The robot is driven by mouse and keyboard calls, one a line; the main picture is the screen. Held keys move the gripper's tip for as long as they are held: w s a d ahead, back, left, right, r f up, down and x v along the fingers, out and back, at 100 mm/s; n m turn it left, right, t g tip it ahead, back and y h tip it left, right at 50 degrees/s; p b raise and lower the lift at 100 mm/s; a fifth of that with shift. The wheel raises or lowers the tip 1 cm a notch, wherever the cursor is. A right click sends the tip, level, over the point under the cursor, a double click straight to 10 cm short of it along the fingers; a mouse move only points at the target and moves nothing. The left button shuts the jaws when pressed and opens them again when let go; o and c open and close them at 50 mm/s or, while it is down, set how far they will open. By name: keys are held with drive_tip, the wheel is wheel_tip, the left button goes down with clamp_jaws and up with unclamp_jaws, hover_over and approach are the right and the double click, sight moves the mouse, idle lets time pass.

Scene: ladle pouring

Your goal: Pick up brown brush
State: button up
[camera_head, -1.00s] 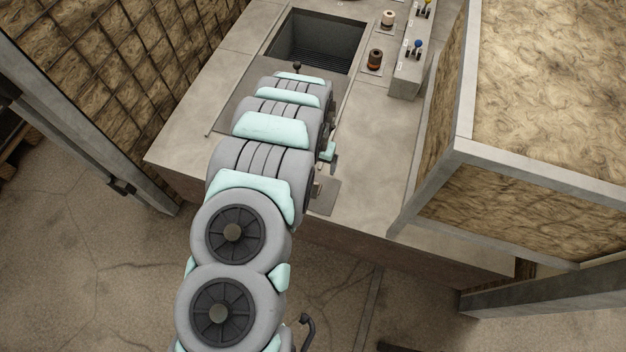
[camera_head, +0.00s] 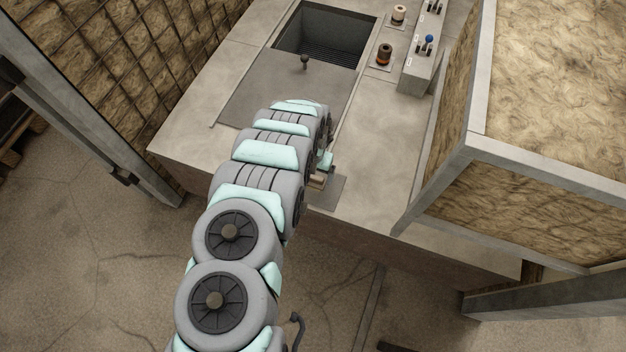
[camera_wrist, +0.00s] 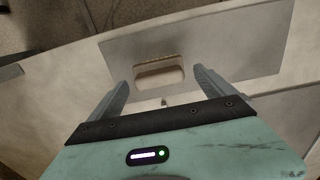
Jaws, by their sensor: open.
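A brown block-like thing, likely the brush (camera_head: 318,180), lies on a grey plate (camera_head: 330,192) near the front edge of the worktop, partly hidden by my arm in the head view. In the wrist view the brush (camera_wrist: 160,75) is a pale brown block with rounded corners on the same plate (camera_wrist: 235,45). My gripper (camera_wrist: 162,82) is open, its fingers on either side of the brush in the picture. I cannot tell its height above the brush. In the head view my gripper is mostly hidden behind the arm.
A dark rectangular pit (camera_head: 326,36) with a flat cover (camera_head: 270,90) and knob lies further back. Two round posts, one orange-brown (camera_head: 384,55), and a control box (camera_head: 420,60) with levers stand at the right. A framed panel wall (camera_head: 550,80) bounds the right side.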

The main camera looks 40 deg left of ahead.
sight(313, 176)
drive_tip(key=shift+d+f, duration=0.15)
drive_tip(key=shift+f, duration=0.8)
drive_tip(key=shift+c, duration=0.4)
drive_tip(key=c, duration=1.3)
drive_tip(key=shift+o, duration=0.2)
drive_tip(key=shift+r, duration=0.15)
wheel_tip(313, 176, up, 20)
drive_tip(key=p, duration=0.8)
